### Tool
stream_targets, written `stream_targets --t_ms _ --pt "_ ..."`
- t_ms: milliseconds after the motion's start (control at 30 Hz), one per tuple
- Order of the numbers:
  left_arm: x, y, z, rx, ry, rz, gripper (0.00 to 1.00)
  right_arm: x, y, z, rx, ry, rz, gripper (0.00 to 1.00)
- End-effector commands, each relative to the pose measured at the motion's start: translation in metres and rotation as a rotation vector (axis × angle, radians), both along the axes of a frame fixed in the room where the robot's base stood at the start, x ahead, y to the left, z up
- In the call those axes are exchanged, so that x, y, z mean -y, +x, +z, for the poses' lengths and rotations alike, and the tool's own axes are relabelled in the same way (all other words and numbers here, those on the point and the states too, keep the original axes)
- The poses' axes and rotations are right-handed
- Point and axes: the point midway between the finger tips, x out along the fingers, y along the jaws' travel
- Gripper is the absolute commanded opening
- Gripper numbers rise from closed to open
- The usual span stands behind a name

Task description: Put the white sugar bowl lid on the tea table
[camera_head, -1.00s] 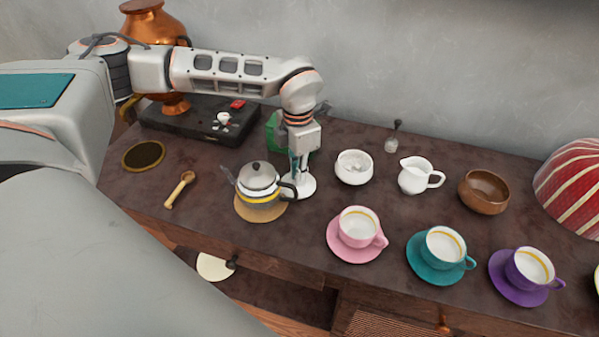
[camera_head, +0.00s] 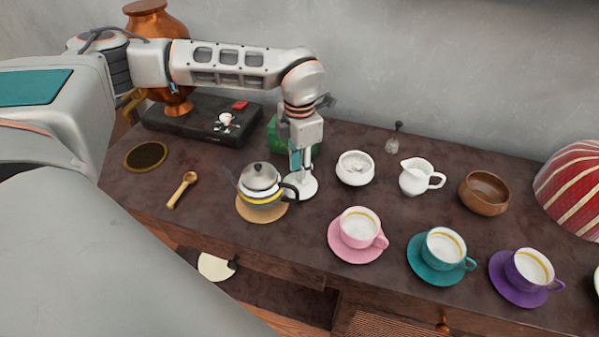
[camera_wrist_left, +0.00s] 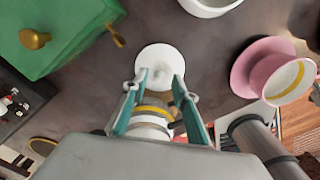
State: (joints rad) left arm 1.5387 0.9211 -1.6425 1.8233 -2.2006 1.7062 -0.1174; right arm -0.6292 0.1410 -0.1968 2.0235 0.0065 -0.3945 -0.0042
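The white sugar bowl lid (camera_head: 309,190) lies flat on the dark tea table, just right of the glass teapot (camera_head: 262,192). It also shows as a white disc with a small knob in the left wrist view (camera_wrist_left: 158,52). My left gripper (camera_head: 299,174) points down right over the lid. In the left wrist view its teal fingers (camera_wrist_left: 158,84) stand apart, with the knob near the gap between the tips; neither tip clearly presses on it. The white sugar bowl (camera_head: 355,170) stands without a lid, right of the gripper. My right gripper is out of view.
A green box (camera_head: 276,137) stands behind the gripper. A creamer (camera_head: 419,178), a wooden bowl (camera_head: 484,195) and a pink cup (camera_head: 358,228) stand to the right. A wooden scoop (camera_head: 183,188) lies at left. Bare table separates the lid from the pink saucer.

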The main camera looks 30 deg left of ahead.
Motion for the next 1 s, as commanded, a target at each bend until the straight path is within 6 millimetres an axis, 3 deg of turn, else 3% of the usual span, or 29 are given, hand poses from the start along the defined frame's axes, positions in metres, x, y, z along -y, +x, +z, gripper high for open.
stream_targets --t_ms 33,200,433,633,1000 --pt "0.0 0.002 0.015 0.008 -0.001 0.0 0.28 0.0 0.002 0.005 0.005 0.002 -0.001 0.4" --pt "0.0 0.001 0.051 0.006 -0.001 0.0 0.28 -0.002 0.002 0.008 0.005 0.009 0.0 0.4" --pt "-0.001 0.001 0.087 0.004 0.0 -0.001 0.28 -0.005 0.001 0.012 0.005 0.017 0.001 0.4" --pt "-0.001 0.0 0.099 0.001 0.0 -0.001 0.28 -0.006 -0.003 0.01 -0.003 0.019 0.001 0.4" --pt "-0.001 0.0 0.099 0.001 0.0 -0.001 0.28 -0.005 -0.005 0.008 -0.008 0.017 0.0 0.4"
